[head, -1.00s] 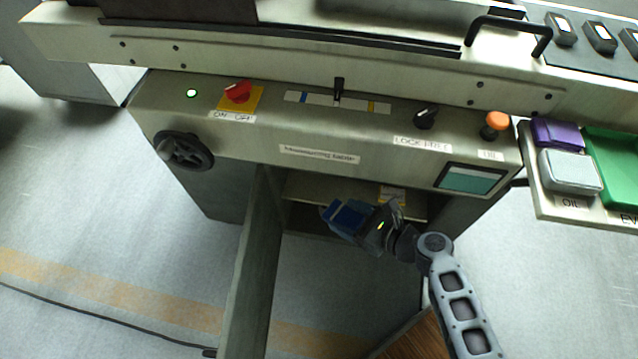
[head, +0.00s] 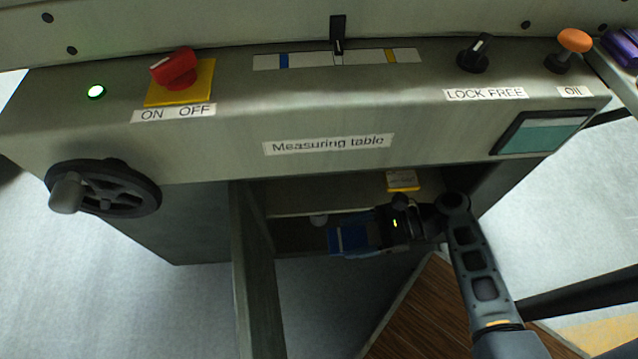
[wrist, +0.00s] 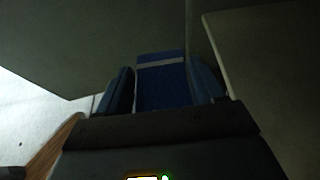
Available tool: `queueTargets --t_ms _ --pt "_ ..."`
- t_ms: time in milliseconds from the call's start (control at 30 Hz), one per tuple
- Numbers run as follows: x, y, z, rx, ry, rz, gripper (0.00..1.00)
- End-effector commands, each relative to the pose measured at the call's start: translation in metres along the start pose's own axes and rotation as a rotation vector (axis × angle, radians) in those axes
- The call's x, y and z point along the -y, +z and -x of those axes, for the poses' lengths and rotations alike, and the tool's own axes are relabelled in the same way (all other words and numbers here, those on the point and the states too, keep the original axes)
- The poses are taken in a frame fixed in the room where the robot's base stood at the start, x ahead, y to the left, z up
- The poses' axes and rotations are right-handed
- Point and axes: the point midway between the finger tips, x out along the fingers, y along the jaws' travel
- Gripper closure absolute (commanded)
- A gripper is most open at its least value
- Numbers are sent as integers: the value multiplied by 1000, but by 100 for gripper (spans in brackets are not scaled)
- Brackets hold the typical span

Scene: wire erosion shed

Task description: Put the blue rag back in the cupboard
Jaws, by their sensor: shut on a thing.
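The blue rag (head: 350,238) is in my gripper (head: 362,238), at the open front of the cupboard under the panel labelled "Measuring table". In the wrist view the rag (wrist: 161,82), blue with a pale stripe, lies between the two fingers of my gripper (wrist: 162,85), which are shut on it. The cupboard (head: 290,197) has its door (head: 256,280) swung open toward me, left of the rag. A shelf edge shows above the rag.
A yellow-and-white box (head: 403,180) sits on the shelf, above my gripper. A handwheel (head: 105,188) juts out at left. A brown wooden surface (head: 425,310) lies below right.

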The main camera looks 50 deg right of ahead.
Motion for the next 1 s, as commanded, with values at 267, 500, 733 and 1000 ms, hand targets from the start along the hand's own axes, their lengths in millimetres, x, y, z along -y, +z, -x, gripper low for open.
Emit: queueTargets --t_ms 267,500,733,1000 --pt "66 3 -15 0 -3 6 62" --pt "122 8 -27 0 -4 6 62" --pt "160 14 -36 0 -2 3 62" --pt "167 3 -41 0 -2 -1 62"
